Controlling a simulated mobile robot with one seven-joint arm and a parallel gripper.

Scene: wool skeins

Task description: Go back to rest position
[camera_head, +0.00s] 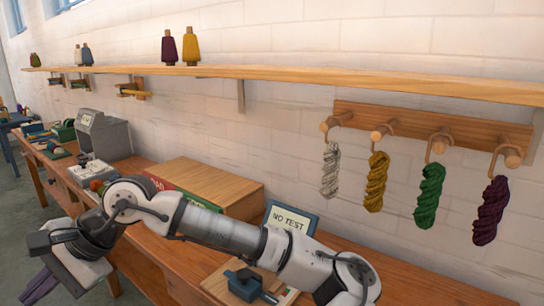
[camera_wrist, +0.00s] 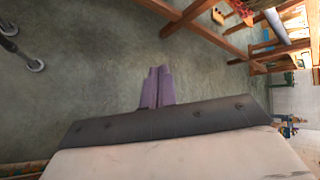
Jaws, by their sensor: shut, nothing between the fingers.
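My arm crosses the lower part of the head view, folded over the front of the wooden workbench (camera_head: 135,255). My gripper (camera_head: 38,290) is at the lower left of that view, beyond the bench's front edge. In the wrist view my gripper's purple-grey fingers (camera_wrist: 157,86) are together, with nothing between them, above the grey-green floor. Four wool skeins hang from pegs on the wall rack (camera_head: 430,122): a white skein (camera_head: 330,170), a yellow skein (camera_head: 376,182), a green skein (camera_head: 429,195) and a dark purple skein (camera_head: 490,211). My gripper is well away from them.
A wooden box (camera_head: 210,183), a sign reading "NO TEST" (camera_head: 290,218) and a blue clamp (camera_head: 245,285) are on the bench near my arm. A grey machine (camera_head: 103,135) stands farther back. A shelf (camera_head: 300,76) holds yarn cones. The wrist view shows open floor (camera_wrist: 90,60) and wooden legs (camera_wrist: 187,17).

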